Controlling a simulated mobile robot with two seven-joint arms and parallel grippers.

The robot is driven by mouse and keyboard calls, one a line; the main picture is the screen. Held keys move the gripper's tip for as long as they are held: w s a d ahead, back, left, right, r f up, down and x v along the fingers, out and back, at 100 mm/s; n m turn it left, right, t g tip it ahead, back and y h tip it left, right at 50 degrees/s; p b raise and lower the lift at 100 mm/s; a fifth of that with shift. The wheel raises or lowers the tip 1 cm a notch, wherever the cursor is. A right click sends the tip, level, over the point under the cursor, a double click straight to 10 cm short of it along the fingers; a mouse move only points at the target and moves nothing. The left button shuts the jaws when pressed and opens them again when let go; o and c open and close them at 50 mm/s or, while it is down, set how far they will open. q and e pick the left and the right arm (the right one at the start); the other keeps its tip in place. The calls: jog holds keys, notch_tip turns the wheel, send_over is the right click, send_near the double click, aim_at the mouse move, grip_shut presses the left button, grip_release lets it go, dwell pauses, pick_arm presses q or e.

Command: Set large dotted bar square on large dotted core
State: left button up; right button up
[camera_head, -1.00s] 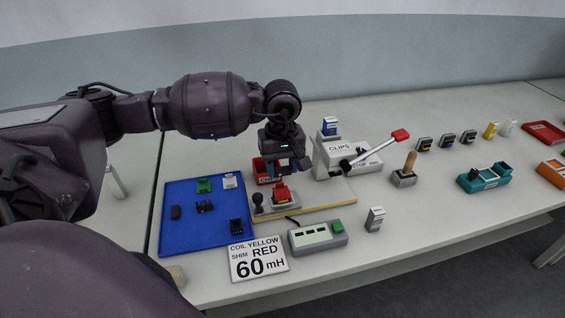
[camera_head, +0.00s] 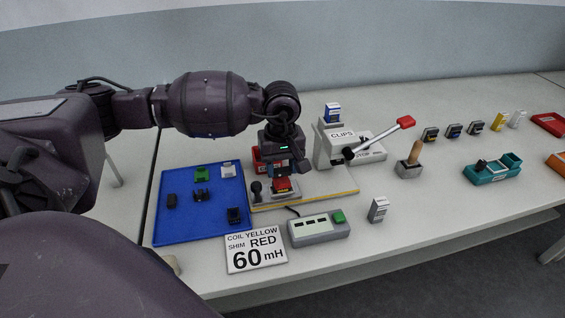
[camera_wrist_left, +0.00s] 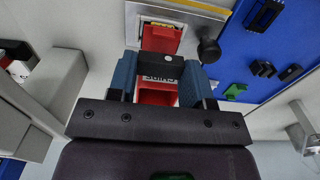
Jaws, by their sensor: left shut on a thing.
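My left gripper (camera_head: 284,176) is over the pale fixture board, pointing down. In the left wrist view its blue fingers (camera_wrist_left: 158,80) are shut on a dark bar (camera_wrist_left: 158,67) with one small pale dot, which I take as the large dotted bar. The bar lies crosswise between the fingers. A red piece (camera_head: 283,186) sits in the fixture just below the gripper; it also shows in the left wrist view (camera_wrist_left: 161,38), just beyond the bar. I cannot make out the large dotted core or whether the bar touches anything. My right gripper is not in view.
A blue tray (camera_head: 166,228) with several small parts lies left of the fixture. A dark knob (camera_head: 257,189) stands beside the red piece. The clips press (camera_head: 335,150), grey box (camera_head: 318,230) and sign (camera_head: 256,250) stand close by.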

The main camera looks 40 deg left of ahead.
pick_arm(q)
jog(key=shift+f+b, duration=0.6)
jog(key=shift+f, duration=0.5)
jog(key=o, duration=1)
notch_tip(320, 180, up, 11)
jog(key=shift+f+p, duration=0.1)
jog(key=shift+p, duration=0.25)
